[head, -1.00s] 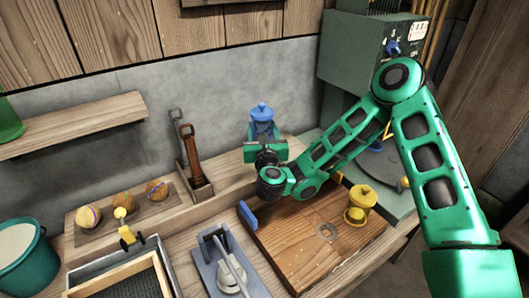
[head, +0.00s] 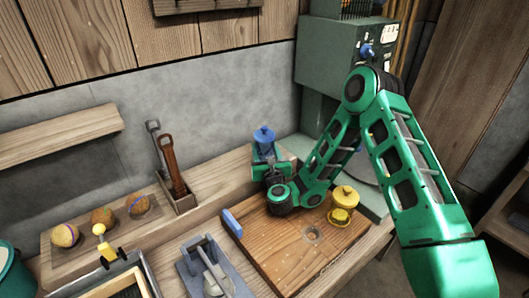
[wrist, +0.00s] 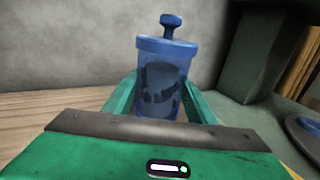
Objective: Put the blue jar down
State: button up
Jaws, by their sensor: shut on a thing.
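The blue jar (head: 264,135) has a knobbed lid and a see-through body with dark contents. It is upright at the back of the bench, by the grey wall. In the wrist view the jar (wrist: 165,75) stands between the two green fingers of my gripper (wrist: 162,105). My gripper (head: 268,160) is shut on it. The jar's base is hidden behind the gripper, so I cannot tell whether it touches the bench.
A yellow jar (head: 342,202) stands on the wooden board (head: 290,245) in front. A tool holder (head: 178,195) with upright tools is to the left. A green machine (head: 335,65) rises at the right. Bare bench (head: 225,175) lies between tool holder and jar.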

jog(key=shift+f, duration=0.3)
jog(key=o, duration=1.3)
jog(key=shift+f, duration=0.15)
jog(key=shift+s, duration=0.65)
jog(key=s, duration=0.3)
jog(key=s+d, duration=0.1)
jog(key=s, duration=0.6)
jog(key=shift+s+d, duration=0.25)
jog(key=shift+s, duration=0.15)
